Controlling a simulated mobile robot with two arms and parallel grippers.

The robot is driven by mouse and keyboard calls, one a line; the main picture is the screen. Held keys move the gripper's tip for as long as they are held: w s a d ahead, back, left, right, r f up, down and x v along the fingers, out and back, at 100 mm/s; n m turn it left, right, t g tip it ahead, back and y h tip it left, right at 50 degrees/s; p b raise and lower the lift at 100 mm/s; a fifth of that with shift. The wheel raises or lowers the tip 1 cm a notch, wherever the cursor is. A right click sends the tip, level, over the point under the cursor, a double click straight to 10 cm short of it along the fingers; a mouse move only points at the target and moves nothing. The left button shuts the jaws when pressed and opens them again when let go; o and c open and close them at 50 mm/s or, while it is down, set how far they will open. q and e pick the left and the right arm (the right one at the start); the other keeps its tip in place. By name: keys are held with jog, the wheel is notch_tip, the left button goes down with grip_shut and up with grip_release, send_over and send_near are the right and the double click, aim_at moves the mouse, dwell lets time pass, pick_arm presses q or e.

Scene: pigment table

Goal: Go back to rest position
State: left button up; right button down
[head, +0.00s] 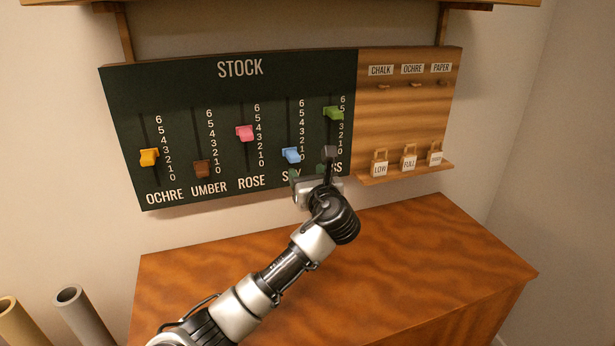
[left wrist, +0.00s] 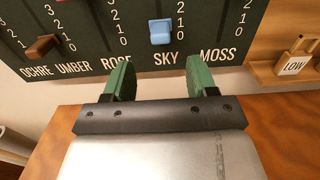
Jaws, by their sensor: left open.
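My left gripper (head: 312,168) is in front of the lower right of the dark green STOCK board (head: 225,88), covering parts of the SKY and MOSS labels. In the left wrist view its two green fingers (left wrist: 158,76) are spread apart with nothing between them. The board has five sliders: yellow ochre (head: 149,157), brown umber (head: 202,169), pink rose (head: 244,133), blue sky (head: 291,155) and green moss (head: 333,113). The moss slider is high, near 4 or 5; umber and sky are low. The gripper appears apart from them all. My right gripper is out of view.
A wooden panel (head: 400,118) beside the board has CHALK, OCHRE and PAPER hooks. Tags marked LOW (head: 379,169) and FULL (head: 408,163) and a third stand on its ledge. A bare wooden cabinet top (head: 430,255) lies below. Two tubes (head: 72,297) stand at lower left.

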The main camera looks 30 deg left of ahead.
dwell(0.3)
